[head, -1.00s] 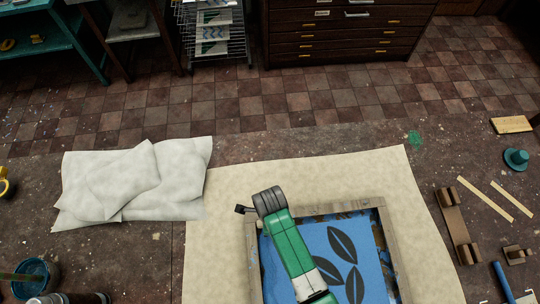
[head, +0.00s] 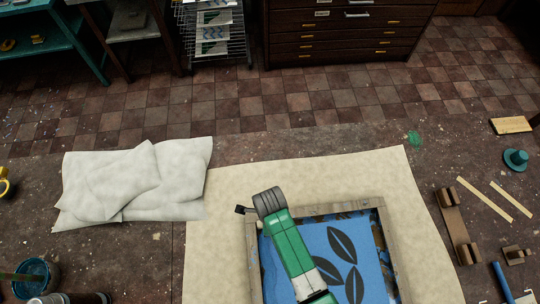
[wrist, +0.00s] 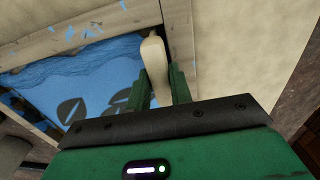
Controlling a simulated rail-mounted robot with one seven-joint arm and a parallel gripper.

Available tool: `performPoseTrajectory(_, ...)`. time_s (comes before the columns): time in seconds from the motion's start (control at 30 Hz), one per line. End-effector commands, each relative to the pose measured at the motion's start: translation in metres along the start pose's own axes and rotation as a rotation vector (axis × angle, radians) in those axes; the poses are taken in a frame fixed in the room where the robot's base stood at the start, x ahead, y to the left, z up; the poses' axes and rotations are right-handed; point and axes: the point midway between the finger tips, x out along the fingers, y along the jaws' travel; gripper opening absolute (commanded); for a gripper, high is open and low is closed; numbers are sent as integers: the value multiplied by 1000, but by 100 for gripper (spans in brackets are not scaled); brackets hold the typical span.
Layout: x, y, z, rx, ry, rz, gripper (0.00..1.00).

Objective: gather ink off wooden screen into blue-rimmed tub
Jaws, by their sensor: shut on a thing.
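The wooden screen (head: 346,206) lies on the cream sheet in the head view, with blue mesh and dark leaf shapes inside its frame. It also shows in the wrist view (wrist: 100,28), with streaky blue ink along the mesh edge and blue spots on the wood. My gripper (wrist: 160,85) is shut on a pale, rounded handle (wrist: 153,52) near the frame's corner. The tool's working end is hidden. In the head view my arm covers the gripper and the screen's left part. The blue-rimmed tub (head: 52,272) stands at the lower left, with a stick in it.
Crumpled white cloths (head: 135,180) lie left of the cream sheet (head: 220,240). A dark can (head: 75,298) stands beside the tub. The sheet is bare behind the screen.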

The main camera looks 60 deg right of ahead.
Motion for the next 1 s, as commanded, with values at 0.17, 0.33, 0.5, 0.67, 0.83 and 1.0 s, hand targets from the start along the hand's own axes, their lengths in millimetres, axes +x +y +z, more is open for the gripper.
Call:
performPoseTrajectory(0.17,0,2,0,0,1,1,0)
performPoseTrajectory(0.33,-1,17,0,-1,2,4,0)
performPoseTrajectory(0.5,-2,31,0,-2,2,4,0)
performPoseTrajectory(0.67,-1,45,0,-1,2,4,0)
performPoseTrajectory(0.83,-1,59,-1,-2,2,5,0)
performPoseTrajectory(1.0,0,74,-1,-1,2,6,0)
